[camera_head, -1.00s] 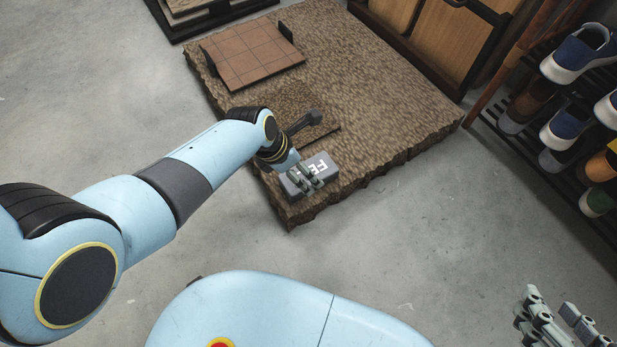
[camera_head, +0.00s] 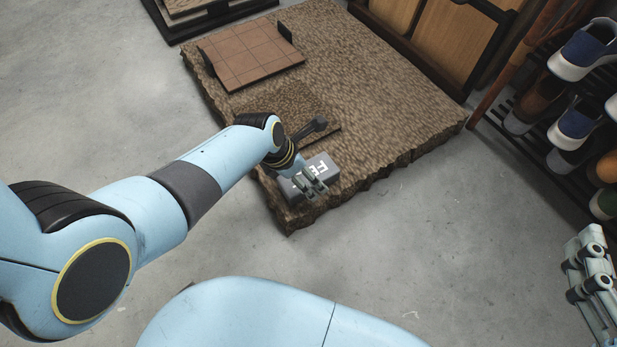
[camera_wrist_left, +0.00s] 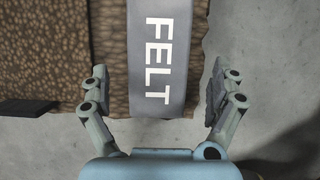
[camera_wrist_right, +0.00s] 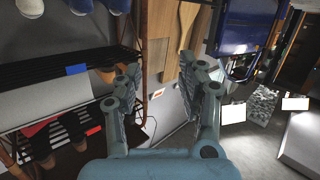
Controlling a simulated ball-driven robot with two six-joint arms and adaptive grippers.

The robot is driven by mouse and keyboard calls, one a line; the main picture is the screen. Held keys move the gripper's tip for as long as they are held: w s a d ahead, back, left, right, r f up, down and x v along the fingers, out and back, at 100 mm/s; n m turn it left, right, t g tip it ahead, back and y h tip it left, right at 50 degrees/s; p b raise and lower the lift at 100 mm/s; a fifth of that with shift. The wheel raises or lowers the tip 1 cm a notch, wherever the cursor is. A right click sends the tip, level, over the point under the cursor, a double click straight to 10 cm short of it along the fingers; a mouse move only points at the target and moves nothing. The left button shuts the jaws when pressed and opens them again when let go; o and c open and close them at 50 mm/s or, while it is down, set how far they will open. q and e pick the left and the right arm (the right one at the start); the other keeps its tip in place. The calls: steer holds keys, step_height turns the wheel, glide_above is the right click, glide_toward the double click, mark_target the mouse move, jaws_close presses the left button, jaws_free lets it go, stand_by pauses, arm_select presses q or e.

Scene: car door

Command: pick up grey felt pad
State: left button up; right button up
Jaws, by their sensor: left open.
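The grey felt pad (camera_head: 323,165), a block with white FELT lettering, lies near the front corner of the brown textured mat. In the head view my left gripper (camera_head: 311,184) is over it and hides part of it. In the left wrist view the pad (camera_wrist_left: 160,40) runs between the two spread fingers of my left gripper (camera_wrist_left: 158,88), with a gap on each side. The left gripper is open and holds nothing. My right gripper (camera_head: 590,280) is at the lower right of the head view, away from the mat. Its fingers stand apart and empty in the right wrist view (camera_wrist_right: 162,95).
A shoe rack (camera_head: 545,150) with several shoes stands at the right. Bare concrete floor (camera_head: 430,230) lies between mat and rack.

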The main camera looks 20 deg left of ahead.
arm_select(q)
steer(key=shift+b+x, duration=0.9)
steer(key=shift+x, duration=0.05)
steer(key=shift+b+x, duration=0.85)
steer(key=shift+x, duration=0.15)
steer(key=shift+w, duration=0.15)
steer(key=shift+a, duration=0.1)
steer(key=c, duration=1.3)
arm_select(e)
steer(key=w+a+r+n+t+y, duration=0.1)
steer(key=r+t, duration=0.4)
steer(key=r, duration=0.6)
steer(key=w+a+r+n+t+y, duration=0.1)
steer(key=r+t+y, duration=0.4)
steer(key=r, duration=0.6)
steer(key=shift+w+a+r+n, duration=0.15)
steer(key=shift+w+a+n, duration=0.35)
steer(key=shift+n, duration=0.7)
